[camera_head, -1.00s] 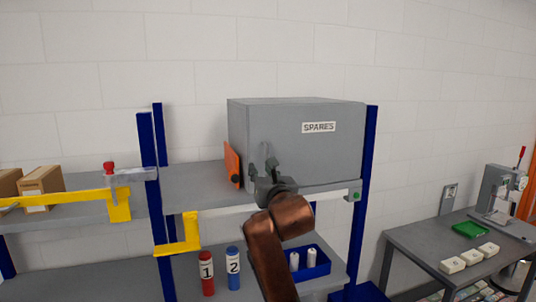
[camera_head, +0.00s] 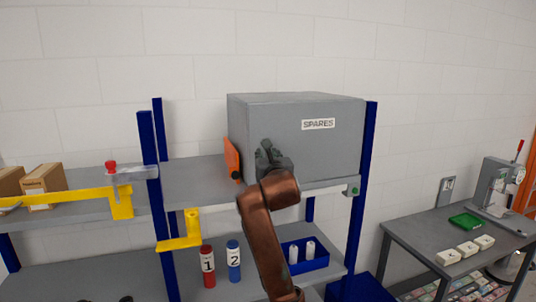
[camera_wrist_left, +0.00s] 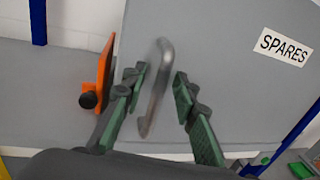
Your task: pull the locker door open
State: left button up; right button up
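The grey locker (camera_head: 330,155) stands on the upper shelf, its door shut and labelled SPARES (camera_head: 318,124). It also shows in the left wrist view (camera_wrist_left: 225,70). The door's grey bar handle (camera_wrist_left: 157,88) runs upright and slightly tilted in the left wrist view; in the head view my gripper hides it. My left gripper (camera_head: 267,147) is in front of the left part of the door. In the left wrist view its green-padded fingers (camera_wrist_left: 156,84) are open, one on each side of the handle, with gaps on both sides. My right gripper is not in view.
An orange plate (camera_head: 232,158) with a black knob stands at the locker's left side. Blue posts (camera_head: 362,170) flank the shelf. Below are a red bottle (camera_head: 207,268), a blue bottle (camera_head: 233,262) and a blue bin (camera_head: 317,262). A bench (camera_head: 420,235) stands at right.

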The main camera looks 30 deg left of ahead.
pick_arm(q)
jog(key=shift+c, duration=0.5)
grip_shut()
jog(key=shift+d, duration=0.1)
